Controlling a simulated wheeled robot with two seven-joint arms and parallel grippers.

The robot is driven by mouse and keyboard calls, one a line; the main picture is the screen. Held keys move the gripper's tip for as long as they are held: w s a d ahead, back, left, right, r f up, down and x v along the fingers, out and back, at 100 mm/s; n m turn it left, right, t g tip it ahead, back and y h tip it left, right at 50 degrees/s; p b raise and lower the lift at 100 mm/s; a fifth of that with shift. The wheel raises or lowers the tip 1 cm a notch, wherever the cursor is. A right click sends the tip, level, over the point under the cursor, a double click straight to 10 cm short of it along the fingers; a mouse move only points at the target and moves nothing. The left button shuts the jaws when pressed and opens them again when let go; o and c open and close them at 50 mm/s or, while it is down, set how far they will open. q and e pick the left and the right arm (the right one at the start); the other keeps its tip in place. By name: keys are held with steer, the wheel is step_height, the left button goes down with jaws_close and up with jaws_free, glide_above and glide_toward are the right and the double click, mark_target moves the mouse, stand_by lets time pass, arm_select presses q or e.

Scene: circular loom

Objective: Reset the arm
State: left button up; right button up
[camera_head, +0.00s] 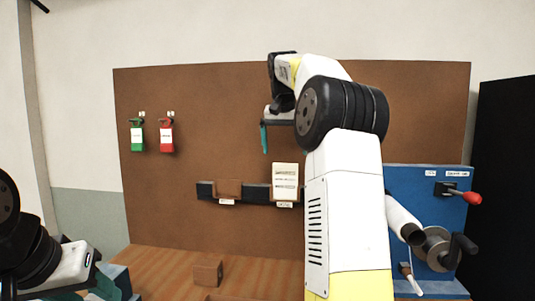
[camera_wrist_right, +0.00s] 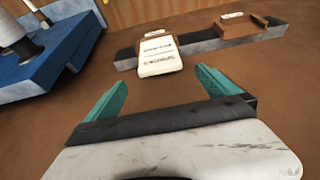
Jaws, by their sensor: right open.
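My right arm rises in front of the brown board (camera_head: 225,110). Its gripper (camera_head: 264,139) hangs before the board at upper centre, with one teal finger showing in the head view. In the right wrist view the same gripper (camera_wrist_right: 161,88) has its two teal fingers spread wide, with nothing between them. My left gripper (camera_head: 110,286) is at the lower left, partly cut off by the frame. Its teal parts show, but its finger gap is not clear.
A dark rail (camera_head: 257,192) on the board carries a white card (camera_head: 285,180). Green (camera_head: 137,138) and red (camera_head: 167,138) tagged items hang at left. A blue panel (camera_head: 430,181) with a red-knobbed lever (camera_head: 471,198) and crank stands right. A brown block (camera_head: 208,273) sits on the wooden table.

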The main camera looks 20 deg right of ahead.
stand_by(0.5)
steer(key=s+a+f+n+t+y, duration=0.1)
steer(key=s+a+f+n, duration=0.1)
steer(key=s+a, duration=0.45)
steer(key=s+a+f+n+y, duration=0.1)
steer(key=s+a+f+n, duration=0.15)
steer(key=s, duration=0.65)
steer(key=s+a+f+y, duration=0.1)
steer(key=s+a+f, duration=0.3)
steer(key=s+f, duration=0.2)
steer(key=s+a+f+n+t+y, duration=0.1)
steer(key=s+a+f, duration=0.2)
steer(key=s+f, duration=0.3)
steer(key=s, duration=0.3)
steer(key=shift+s+a, duration=0.3)
steer(key=shift+a, duration=0.05)
